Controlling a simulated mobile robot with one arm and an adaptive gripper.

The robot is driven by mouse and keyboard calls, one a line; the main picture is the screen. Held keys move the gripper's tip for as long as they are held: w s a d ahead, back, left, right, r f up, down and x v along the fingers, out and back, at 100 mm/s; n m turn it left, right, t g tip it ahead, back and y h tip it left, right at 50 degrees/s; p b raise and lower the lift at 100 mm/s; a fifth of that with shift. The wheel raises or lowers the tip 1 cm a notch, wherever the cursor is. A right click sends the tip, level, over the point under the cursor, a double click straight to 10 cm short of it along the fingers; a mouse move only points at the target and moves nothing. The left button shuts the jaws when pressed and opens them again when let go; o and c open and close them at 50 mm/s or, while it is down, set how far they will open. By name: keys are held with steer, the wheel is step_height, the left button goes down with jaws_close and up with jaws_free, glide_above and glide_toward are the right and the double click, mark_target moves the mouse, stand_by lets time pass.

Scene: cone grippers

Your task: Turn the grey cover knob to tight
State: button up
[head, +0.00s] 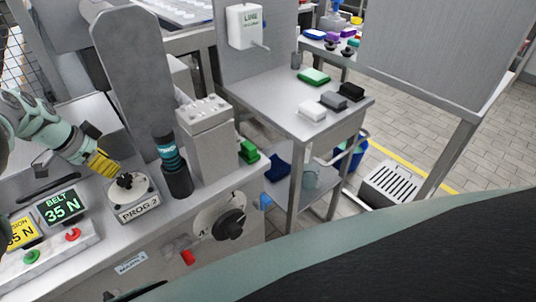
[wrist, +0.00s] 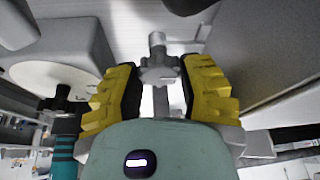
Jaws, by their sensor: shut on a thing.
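In the wrist view, the grey cover knob (wrist: 158,68), a lobed grey piece with a short stem, sits between the two yellow, black-padded fingers of my gripper (wrist: 160,82). My gripper is shut on it. In the head view, my gripper (head: 103,163) is at the left, over the machine top, its yellow fingers just left of the black knob on the PROG 2 dial. The grey knob cannot be made out in the head view. No tight marking is readable.
A tall grey rounded plate (head: 132,75) stands behind my gripper. A dark cylinder with a teal band (head: 168,152) and a grey block (head: 208,140) stand to the right.

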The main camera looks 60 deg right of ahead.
steer(key=shift+a+f, duration=0.1)
steer(key=shift+a, duration=0.05)
stand_by(0.3)
steer(key=o, duration=1.2)
steer(key=shift+o, duration=0.2)
steer(key=shift+r+p, duration=0.2)
steer(key=shift+p, duration=0.1)
